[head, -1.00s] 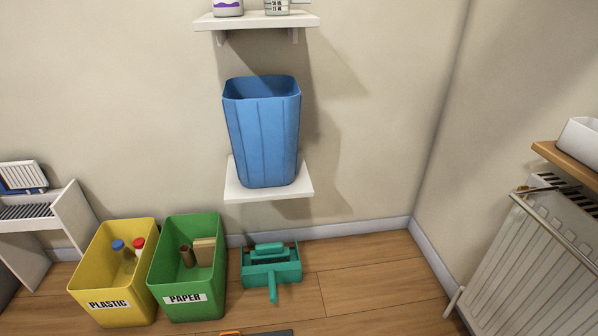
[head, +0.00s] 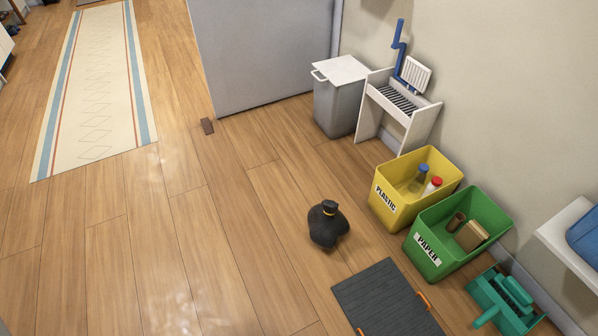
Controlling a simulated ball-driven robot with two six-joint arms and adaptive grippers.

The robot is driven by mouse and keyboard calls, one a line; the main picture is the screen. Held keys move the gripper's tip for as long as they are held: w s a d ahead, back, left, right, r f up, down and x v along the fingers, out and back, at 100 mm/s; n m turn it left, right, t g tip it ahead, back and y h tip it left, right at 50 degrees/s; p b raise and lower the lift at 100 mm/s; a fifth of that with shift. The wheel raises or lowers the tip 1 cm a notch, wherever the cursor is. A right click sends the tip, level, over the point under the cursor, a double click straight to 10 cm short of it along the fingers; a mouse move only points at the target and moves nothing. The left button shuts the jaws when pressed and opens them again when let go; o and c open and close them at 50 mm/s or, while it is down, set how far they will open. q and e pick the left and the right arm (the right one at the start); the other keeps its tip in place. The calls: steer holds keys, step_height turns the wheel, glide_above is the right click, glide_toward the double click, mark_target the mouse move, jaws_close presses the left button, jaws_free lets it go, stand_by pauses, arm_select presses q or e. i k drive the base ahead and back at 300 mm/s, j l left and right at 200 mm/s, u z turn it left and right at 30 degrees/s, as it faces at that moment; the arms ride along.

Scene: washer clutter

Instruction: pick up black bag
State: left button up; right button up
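The black bag (head: 328,226) sits upright on the wooden floor, a little right of the middle of the head view. It is rounded, with a gathered top and a yellow-orange tie around its neck. Nothing covers it, and it stands apart from the bins. Neither of my grippers shows in this view.
A yellow plastic bin (head: 391,212) and a green paper bin (head: 432,262) stand right of the bag. A dark grey board (head: 381,300) with orange handles lies in front. A grey lidded bin (head: 337,106) stands behind. The floor (head: 200,240) left of the bag is clear.

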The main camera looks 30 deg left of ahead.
mark_target(326, 224)
steer(key=u, duration=0.65)
